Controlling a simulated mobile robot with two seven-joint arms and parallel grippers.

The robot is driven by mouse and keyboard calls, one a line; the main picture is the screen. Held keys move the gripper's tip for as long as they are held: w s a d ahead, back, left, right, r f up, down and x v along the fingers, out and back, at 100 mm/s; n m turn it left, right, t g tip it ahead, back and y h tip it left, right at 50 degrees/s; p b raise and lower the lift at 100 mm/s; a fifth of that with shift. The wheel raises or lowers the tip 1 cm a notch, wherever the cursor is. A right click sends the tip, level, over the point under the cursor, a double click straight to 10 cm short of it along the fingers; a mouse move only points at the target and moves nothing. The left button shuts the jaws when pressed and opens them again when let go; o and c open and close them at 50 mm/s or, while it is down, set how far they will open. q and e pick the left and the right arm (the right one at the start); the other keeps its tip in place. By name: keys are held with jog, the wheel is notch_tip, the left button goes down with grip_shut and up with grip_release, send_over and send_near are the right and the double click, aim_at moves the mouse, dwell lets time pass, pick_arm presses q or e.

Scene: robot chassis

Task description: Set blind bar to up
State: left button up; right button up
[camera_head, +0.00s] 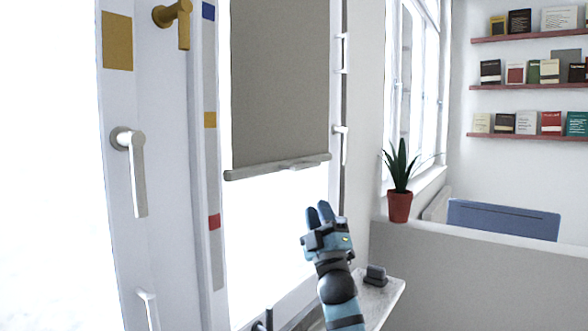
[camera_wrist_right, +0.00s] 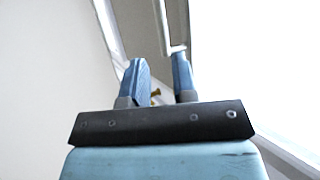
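The grey roller blind (camera_head: 280,80) hangs partway down the window in the head view. Its pale bottom bar (camera_head: 250,172) runs across the lower edge, with a small tab (camera_head: 303,163) near its right end. My right gripper (camera_head: 319,208) is below and slightly right of the bar, apart from it, with its fingers pointing up. The right wrist view shows its two blue fingers (camera_wrist_right: 160,78) apart with nothing held between them. Part of the grey blind (camera_wrist_right: 140,25) seems to show above them. My left gripper is not in view.
A white window frame with a silver handle (camera_head: 135,170) and a brass handle (camera_head: 178,22) stands at left. A potted plant (camera_head: 399,205) sits on a ledge at right. A small dark object (camera_head: 375,275) lies on the sill (camera_head: 385,297) beside my right arm.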

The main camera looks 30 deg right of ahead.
aim_at(306, 166)
jog(key=p+x, duration=0.2)
jog(key=x, duration=0.9)
jog(key=shift+r, duration=0.15)
jog(key=shift+w+d+r, duration=0.1)
jog(key=shift+w+r, duration=0.15)
jog(key=shift+w, duration=0.15)
grip_shut()
